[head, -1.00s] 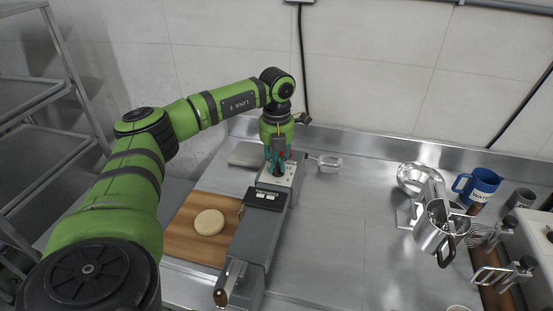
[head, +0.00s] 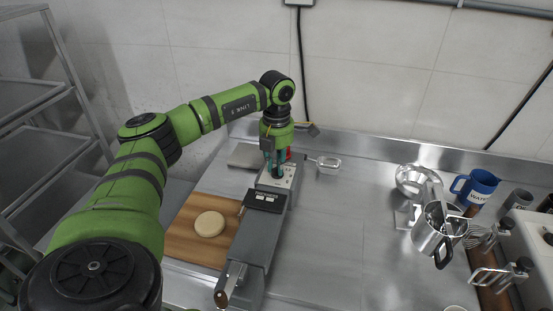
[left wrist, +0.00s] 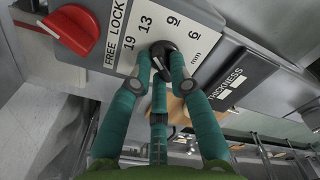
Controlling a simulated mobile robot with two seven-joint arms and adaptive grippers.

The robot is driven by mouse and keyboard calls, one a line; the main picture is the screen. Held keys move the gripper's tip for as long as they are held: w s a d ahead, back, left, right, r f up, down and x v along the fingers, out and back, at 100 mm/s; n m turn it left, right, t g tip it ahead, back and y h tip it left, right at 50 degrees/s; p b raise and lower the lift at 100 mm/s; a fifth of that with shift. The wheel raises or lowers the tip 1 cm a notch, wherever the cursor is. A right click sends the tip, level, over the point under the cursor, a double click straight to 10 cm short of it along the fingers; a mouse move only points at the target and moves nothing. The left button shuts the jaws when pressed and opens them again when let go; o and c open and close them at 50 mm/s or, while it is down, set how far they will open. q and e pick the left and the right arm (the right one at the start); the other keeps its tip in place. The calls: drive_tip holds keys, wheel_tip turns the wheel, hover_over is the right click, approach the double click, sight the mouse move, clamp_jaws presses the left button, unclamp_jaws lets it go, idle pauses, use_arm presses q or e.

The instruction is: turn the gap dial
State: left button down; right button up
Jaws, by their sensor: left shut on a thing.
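I cannot read which mark the knob points to. In the head view the left gripper (head: 277,170) points down onto the top of the long grey machine (head: 254,238). A red lever (left wrist: 72,30) sits beside the dial near the words FREE and LOCK. My right gripper is not in view.
A black THICKNESS display (head: 264,199) lies just in front of the dial. A wooden board (head: 187,233) with a dough round (head: 209,224) is left of the machine. A small metal scoop (head: 328,163) lies behind right.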

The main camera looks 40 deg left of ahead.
use_arm(q)
drive_tip(key=shift+r, duration=0.1)
drive_tip(key=c, duration=1.1)
unclamp_jaws()
drive_tip(key=shift+c, duration=0.2)
wheel_tip(320, 180, up, 12)
